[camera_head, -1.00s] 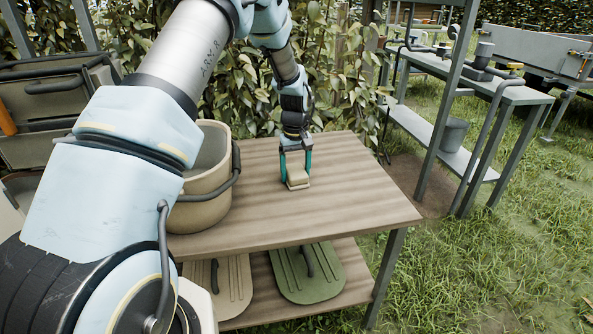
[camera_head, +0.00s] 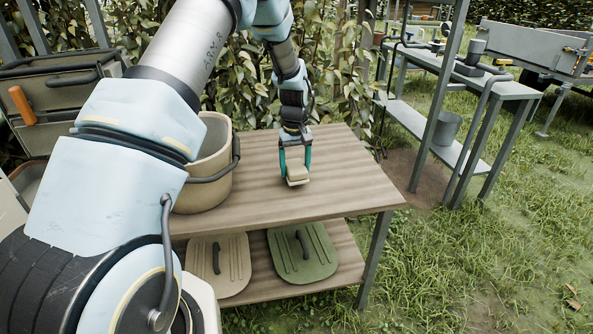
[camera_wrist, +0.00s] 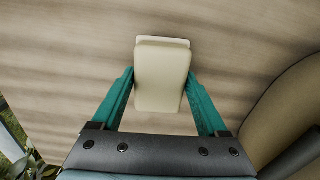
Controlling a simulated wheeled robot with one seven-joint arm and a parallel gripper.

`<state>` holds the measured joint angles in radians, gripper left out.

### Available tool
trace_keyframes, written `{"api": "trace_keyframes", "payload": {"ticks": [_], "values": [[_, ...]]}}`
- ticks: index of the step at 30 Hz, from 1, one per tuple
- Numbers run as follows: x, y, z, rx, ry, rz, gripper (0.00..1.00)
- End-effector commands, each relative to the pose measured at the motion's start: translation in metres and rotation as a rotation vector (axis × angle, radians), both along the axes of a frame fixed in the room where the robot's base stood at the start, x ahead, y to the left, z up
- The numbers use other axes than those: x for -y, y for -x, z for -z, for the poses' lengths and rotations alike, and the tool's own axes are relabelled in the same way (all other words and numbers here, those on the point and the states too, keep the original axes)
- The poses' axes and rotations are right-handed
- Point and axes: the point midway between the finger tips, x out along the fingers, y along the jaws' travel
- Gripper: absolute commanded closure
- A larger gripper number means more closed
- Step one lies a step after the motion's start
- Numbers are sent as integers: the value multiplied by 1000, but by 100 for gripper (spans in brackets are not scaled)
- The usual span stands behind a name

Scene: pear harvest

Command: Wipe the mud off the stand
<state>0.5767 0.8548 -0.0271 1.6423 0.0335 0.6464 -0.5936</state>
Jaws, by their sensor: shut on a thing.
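The stand (camera_head: 335,182) is a wooden table with a striped brown top, grey metal legs and a lower shelf. My gripper (camera_head: 296,167) has teal fingers and is shut on a cream block-shaped sponge (camera_head: 297,175) over the middle of the stand's top. In the wrist view the sponge (camera_wrist: 162,80) sits between the two teal fingers, with the wooden top (camera_wrist: 70,65) behind it. I cannot tell whether the sponge touches the top. No distinct mud patch shows on the visible top. My arm hides part of the stand's left side.
A beige bucket (camera_head: 213,165) with a dark handle stands on the top, left of my gripper. A beige lid (camera_head: 232,268) and a green lid (camera_head: 318,262) lie on the lower shelf. Leafy plants (camera_head: 235,85) border the back.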

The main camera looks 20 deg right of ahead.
Motion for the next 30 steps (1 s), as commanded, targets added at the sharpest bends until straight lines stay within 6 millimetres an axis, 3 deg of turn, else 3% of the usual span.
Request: {"api": "trace_keyframes", "payload": {"ticks": [18, 30], "values": [[-7, -6, -58, 1, 0, 2, 76], [-8, -6, -60, 1, 0, 2, 76]]}}
